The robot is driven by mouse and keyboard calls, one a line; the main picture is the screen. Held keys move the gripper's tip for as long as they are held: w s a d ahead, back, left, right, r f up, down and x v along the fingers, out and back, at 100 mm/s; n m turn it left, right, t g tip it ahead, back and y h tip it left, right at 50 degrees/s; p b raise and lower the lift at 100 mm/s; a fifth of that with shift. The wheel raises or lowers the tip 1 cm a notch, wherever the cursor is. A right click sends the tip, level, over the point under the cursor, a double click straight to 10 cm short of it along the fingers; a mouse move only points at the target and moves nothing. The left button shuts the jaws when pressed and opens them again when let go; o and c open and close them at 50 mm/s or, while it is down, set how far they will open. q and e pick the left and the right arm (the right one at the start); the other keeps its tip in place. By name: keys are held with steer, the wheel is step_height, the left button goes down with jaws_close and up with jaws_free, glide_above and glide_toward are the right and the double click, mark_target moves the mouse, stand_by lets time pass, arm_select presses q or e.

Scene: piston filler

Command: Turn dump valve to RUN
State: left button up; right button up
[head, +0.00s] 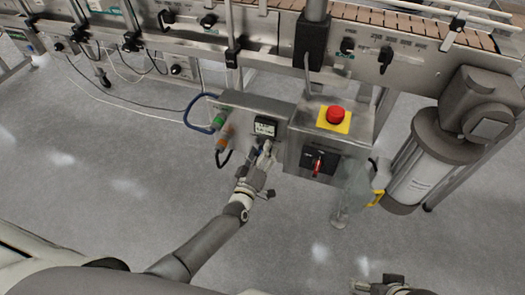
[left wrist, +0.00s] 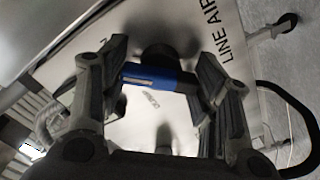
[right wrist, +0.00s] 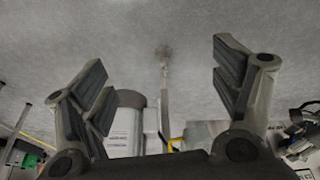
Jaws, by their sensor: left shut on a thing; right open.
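The dump valve handle (left wrist: 158,77) is a blue lever on a dark round hub, on a pale panel lettered LINE AIR in the left wrist view. My left gripper (left wrist: 162,72) is shut on the blue lever, with a finger at each end of it. In the head view my left gripper (head: 263,155) is at the front of the grey box (head: 232,102), just below its small display (head: 265,126), and mostly hides the lever. My right gripper (right wrist: 165,85) is open and empty, over the floor; part of it shows at the bottom of the head view (head: 385,286).
Right of the valve is a box with a red emergency button (head: 336,114) and a red rotary switch (head: 318,163). A blue hose (head: 194,115) loops at the left. The floor in front is free.

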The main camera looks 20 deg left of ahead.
arm_select(q)
steer(key=shift+s+f+m, duration=0.1)
steer(key=shift+f+m, duration=0.05)
steer(key=shift+m, duration=0.25)
arm_select(e)
steer(key=shift+w+f, duration=0.2)
steer(key=shift+f, duration=0.45)
arm_select(q)
steer(key=o, duration=1)
steer(key=s, duration=1.2)
steer(key=shift+a, duration=0.2)
